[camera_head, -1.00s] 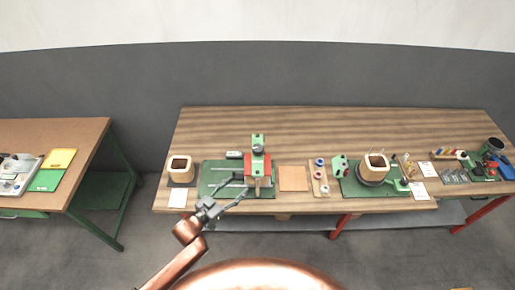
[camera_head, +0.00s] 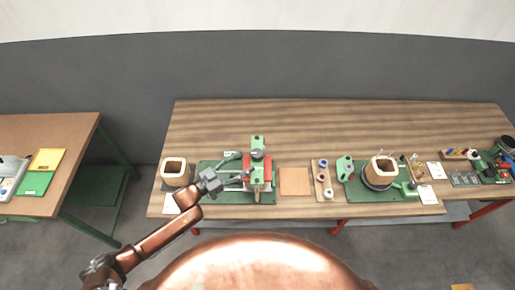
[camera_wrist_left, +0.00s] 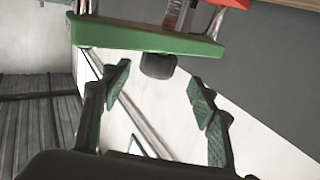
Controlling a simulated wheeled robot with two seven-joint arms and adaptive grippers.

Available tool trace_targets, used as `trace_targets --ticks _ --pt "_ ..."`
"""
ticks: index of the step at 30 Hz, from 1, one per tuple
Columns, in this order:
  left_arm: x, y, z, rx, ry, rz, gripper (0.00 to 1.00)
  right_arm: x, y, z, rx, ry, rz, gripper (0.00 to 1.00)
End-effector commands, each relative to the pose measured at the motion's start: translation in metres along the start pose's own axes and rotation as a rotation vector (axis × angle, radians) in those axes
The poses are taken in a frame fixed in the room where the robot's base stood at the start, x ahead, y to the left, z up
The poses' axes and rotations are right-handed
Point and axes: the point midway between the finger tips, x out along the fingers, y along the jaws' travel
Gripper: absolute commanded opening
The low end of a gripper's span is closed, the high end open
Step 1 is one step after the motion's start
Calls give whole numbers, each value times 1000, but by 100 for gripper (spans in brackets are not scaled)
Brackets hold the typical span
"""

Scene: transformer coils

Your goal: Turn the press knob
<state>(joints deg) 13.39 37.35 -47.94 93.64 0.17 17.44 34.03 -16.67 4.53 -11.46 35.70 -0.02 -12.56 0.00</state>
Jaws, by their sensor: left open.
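The press (camera_head: 257,142) is a green and red device on a green base plate (camera_head: 208,172), left of the middle of the wooden table. In the left wrist view a green press part (camera_wrist_left: 145,38) crosses the top, with a short dark knob (camera_wrist_left: 158,66) sticking out of it. My left gripper (camera_head: 241,169) is open at the left front side of the press. In the left wrist view its fingers (camera_wrist_left: 160,88) are spread with the knob just beyond and between their tips. I cannot tell whether they touch it. My right gripper is not in view.
A coil with a square tan frame (camera_head: 174,164) stands left of the press. An orange-brown pad (camera_head: 294,181), a small parts board (camera_head: 324,180) and a second green fixture with a coil (camera_head: 381,169) stand to the right. The back of the table (camera_head: 330,120) is clear.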

Motion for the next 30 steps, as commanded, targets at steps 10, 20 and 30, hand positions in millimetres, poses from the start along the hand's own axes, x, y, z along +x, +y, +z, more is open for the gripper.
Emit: trace_targets --ticks 10,20,30 --pt "50 0 -3 -1 2 -2 54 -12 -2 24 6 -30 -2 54" --pt "75 0 -1 -1 0 0 54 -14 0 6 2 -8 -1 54" --pt "75 0 0 0 0 0 45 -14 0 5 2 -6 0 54"
